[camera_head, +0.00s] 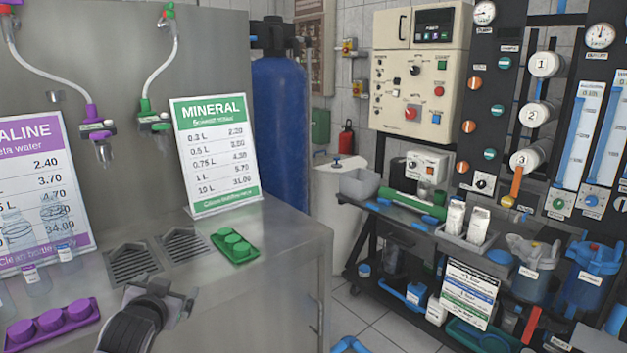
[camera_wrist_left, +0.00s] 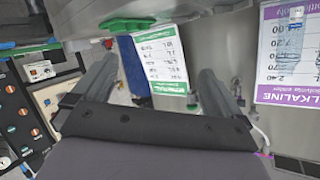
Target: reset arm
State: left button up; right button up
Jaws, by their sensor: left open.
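My left gripper (camera_head: 160,297) is low in the head view, over the front of the steel counter (camera_head: 262,262). Its jaws are apart and I see nothing between them. In the left wrist view its two dark fingers (camera_wrist_left: 155,85) stand wide apart, with the green-edged price sign (camera_wrist_left: 160,60) seen beyond the gap. My right gripper is in neither view.
A purple tray of caps (camera_head: 52,325) lies left of the gripper, and a green tray of caps (camera_head: 235,246) lies to its right. Drain grates (camera_head: 133,264), a MINERAL sign (camera_head: 213,150) and clear bottles (camera_head: 68,255) share the counter. An equipment rack (camera_head: 415,225) stands right.

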pick_arm(q)
jog(key=s+d+f+g+h, duration=0.1)
jog(key=s+d+f, duration=0.2)
jog(key=s+f, duration=0.5)
jog(key=s+d+f+g+h, duration=0.1)
jog(key=s+d+f+h, duration=0.1)
jog(key=s+f, duration=0.55)
jog(key=s+d+f, duration=0.2)
jog(key=s+f, duration=0.1)
jog(key=s, duration=0.5)
jog(key=s+d+f+g+h, duration=0.1)
jog(key=s+f, duration=0.3)
jog(key=s, duration=0.5)
jog(key=shift+s+d+f+h, duration=0.15)
jog(key=shift+d+h, duration=0.15)
jog(key=shift+d, duration=0.2)
jog(key=shift+g, duration=0.3)
jog(key=shift+c, duration=0.3)
